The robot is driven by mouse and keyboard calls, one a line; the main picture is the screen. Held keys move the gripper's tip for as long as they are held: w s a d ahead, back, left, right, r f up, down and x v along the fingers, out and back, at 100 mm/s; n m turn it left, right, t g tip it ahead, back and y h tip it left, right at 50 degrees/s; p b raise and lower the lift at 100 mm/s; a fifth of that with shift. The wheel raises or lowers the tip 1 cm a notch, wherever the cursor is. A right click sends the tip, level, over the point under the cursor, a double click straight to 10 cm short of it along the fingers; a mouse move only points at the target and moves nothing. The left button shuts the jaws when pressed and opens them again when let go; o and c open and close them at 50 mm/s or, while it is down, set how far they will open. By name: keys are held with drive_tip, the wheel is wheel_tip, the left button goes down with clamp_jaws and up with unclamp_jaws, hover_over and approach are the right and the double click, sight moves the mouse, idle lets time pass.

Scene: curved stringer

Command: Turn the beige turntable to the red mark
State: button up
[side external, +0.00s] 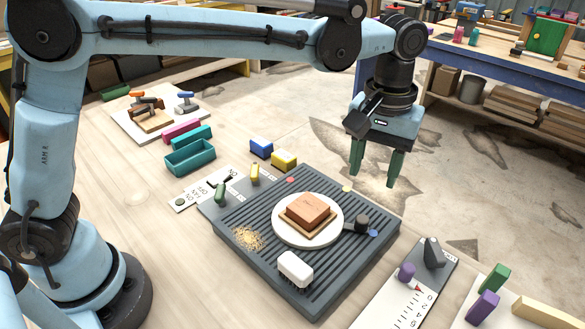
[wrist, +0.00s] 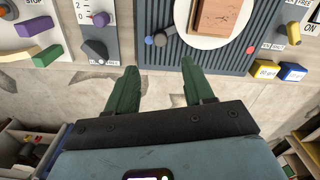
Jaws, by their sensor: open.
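The beige turntable (side external: 281,228) is a round disc on a grey grooved board, with a brown block (side external: 307,211) on top. Its dark handle knob (side external: 362,222) sticks out at the rim beside a blue mark (side external: 374,233). The red mark (side external: 290,180) is at the board's far edge; a yellow mark (side external: 347,188) lies between. In the wrist view the turntable (wrist: 205,42), knob (wrist: 161,39), blue mark (wrist: 149,40) and red mark (wrist: 250,50) also show. My gripper (side external: 377,174) is open and empty, above and beyond the board's far right edge, apart from the knob.
A white block (side external: 295,269) and crumbs (side external: 248,238) lie on the grooved board (side external: 330,290). Blue (side external: 261,148) and yellow (side external: 284,160) blocks stand behind it. A lever panel (side external: 420,285) is at right, a teal tray (side external: 190,157) at left. Open floor lies below my gripper.

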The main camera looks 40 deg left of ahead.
sight(363, 218)
wheel_tip(363, 218, down, 11)
drive_tip(key=shift+f, duration=0.15)
idle(0.4)
clamp_jaws()
